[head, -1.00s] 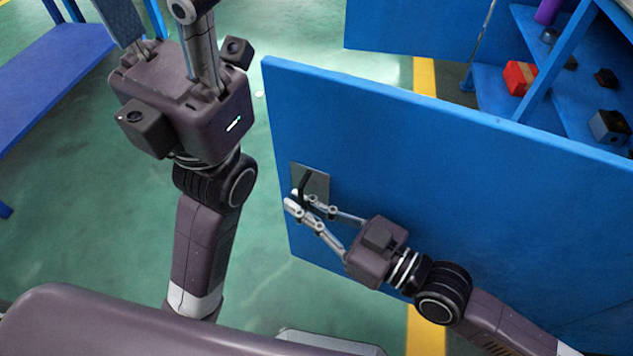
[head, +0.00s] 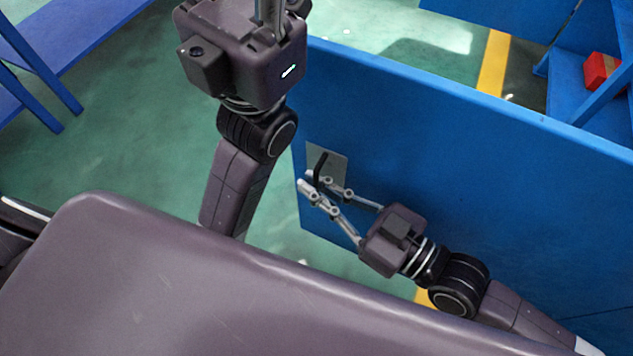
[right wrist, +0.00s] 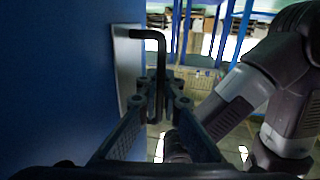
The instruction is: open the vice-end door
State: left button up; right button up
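The blue door (head: 430,150) stands ajar, swung out from the blue shelving behind it. Near its free left edge is a grey plate (head: 335,158) with a black bent handle (head: 320,166). My right gripper (head: 309,181) reaches the handle from the right. In the right wrist view the black handle (right wrist: 153,35) bends down from the plate, and its bar runs between the fingertips (right wrist: 162,92), which are closed around it. My left gripper (head: 268,12) is at the top of the head view, clear of the door; its fingertips are cut off by the frame.
A blue bench (head: 62,50) stands at the far left. A red box (head: 602,70) sits on the blue shelf at the upper right, past the door. A yellow floor stripe (head: 494,65) runs behind the door. Green floor left of the door is free.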

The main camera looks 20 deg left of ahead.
jog(key=shift+o, duration=0.9)
jog(key=shift+r, duration=0.1)
jog(key=shift+d, duration=0.15)
jog(key=v, duration=1.1)
jog(key=shift+s+d, duration=0.2)
jog(key=shift+d, duration=0.1)
jog(key=shift+s, duration=0.1)
